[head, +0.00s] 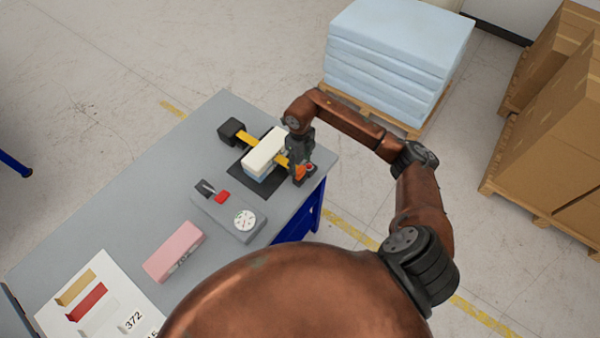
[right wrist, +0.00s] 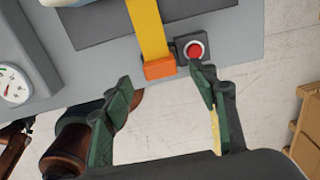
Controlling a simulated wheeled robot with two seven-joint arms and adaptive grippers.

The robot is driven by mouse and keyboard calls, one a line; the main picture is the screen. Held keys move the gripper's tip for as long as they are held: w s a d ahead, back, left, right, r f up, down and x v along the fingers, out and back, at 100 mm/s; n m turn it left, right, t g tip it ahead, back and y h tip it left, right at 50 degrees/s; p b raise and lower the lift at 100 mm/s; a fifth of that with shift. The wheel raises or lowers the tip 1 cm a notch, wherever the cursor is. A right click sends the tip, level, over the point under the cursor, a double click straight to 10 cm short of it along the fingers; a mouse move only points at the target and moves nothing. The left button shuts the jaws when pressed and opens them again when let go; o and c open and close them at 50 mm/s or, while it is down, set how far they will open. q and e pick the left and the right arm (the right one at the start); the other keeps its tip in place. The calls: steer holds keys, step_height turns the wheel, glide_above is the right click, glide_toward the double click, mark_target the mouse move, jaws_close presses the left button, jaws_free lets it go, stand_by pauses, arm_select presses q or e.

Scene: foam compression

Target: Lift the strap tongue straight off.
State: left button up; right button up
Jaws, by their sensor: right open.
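The yellow strap (right wrist: 148,28) ends in an orange tongue (right wrist: 160,68) at the table edge in the right wrist view. In the head view the strap (head: 245,139) runs from a black block (head: 231,131) under or across a cream-topped foam block (head: 266,148), and the orange tongue (head: 301,172) shows beside my gripper. My right gripper (right wrist: 163,92) is open, its green-padded fingers apart on either side of the tongue, with nothing visible between the tips. It also shows in the head view (head: 299,168). My left gripper is not in view.
A red button (right wrist: 194,49) sits right of the tongue, close to the right finger. A gauge box (head: 244,220), a pink foam block (head: 174,252) and a sample card (head: 118,296) lie on the grey table (head: 130,195). Blue foam sheets (head: 395,60) and cardboard boxes (head: 550,110) stand beyond.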

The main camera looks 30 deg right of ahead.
mark_target(300, 170)
step_height(300, 170, down, 4)
steer(key=shift+f+p, duration=0.2)
steer(key=shift+p, duration=0.75)
steer(key=shift+f, duration=0.55)
steer(key=shift+c, duration=0.7)
steer(key=c, duration=1.1)
